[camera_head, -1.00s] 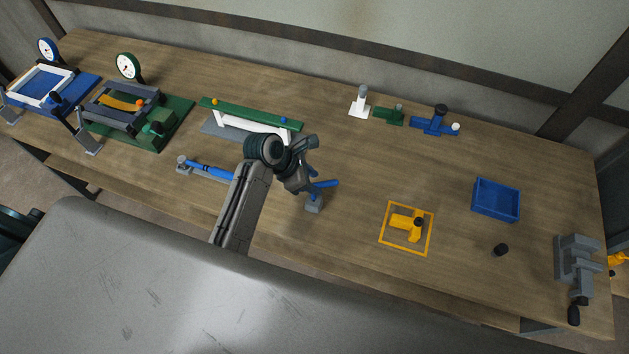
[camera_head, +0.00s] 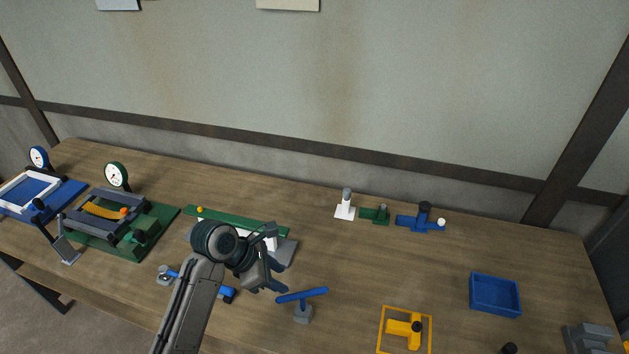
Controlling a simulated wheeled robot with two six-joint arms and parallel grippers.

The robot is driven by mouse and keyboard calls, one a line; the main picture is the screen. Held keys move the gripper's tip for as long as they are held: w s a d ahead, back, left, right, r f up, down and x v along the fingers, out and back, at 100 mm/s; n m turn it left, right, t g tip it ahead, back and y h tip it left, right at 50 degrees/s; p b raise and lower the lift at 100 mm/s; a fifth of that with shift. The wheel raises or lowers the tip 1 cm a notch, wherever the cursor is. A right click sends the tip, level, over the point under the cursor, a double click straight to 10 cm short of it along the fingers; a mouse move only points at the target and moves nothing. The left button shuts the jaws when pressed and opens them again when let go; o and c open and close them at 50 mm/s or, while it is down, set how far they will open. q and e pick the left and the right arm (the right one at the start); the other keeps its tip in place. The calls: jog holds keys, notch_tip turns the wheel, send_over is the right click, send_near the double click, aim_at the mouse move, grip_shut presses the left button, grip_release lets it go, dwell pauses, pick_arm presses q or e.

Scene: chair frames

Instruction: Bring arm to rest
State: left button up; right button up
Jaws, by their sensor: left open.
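My left arm comes in from the lower left, and its gripper (camera_head: 277,262) hangs above the middle of the workbench. Its dark fingers are apart, with nothing seen between them. A blue T-shaped handle on a grey block (camera_head: 302,298) stands just right of and below the gripper in the picture, with a visible gap between them. The gripper and wrist cover part of a green and white long fixture (camera_head: 240,222) behind them. My right gripper is not in view.
A blue bar tool (camera_head: 226,296) lies partly behind my forearm. A green fixture (camera_head: 155,220) with a dial stands left. A blue tray (camera_head: 495,295) and a yellow part (camera_head: 404,331) in a yellow outline are right. The wooden bench (camera_head: 350,260) is clear around its centre right.

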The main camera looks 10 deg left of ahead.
pick_arm(q)
jog(key=s+a+f+m+y, duration=0.2)
jog(key=s+a+m+y, duration=0.15)
jog(key=s+m, duration=0.8)
jog(key=s+a+f+m+y, duration=0.2)
jog(key=s+a+m+y, duration=0.15)
jog(key=s+m, duration=0.8)
jog(key=w+a+f+m+b, duration=0.2)
jog(key=f+b, duration=0.5)
jog(key=f, duration=2.9)
jog(key=s+a+f+g+b, duration=0.1)
jog(key=s+f+b, duration=0.1)
jog(key=s+f, duration=0.7)
jog(key=s+a+f+n+b, duration=0.1)
jog(key=s+f+b, duration=0.2)
jog(key=s+f, duration=0.6)
notch_tip(320, 180, down, 8)
jog(key=shift+s+a+r+g, duration=0.15)
jog(key=shift+s+a+g, duration=0.15)
jog(key=shift+g, duration=0.1)
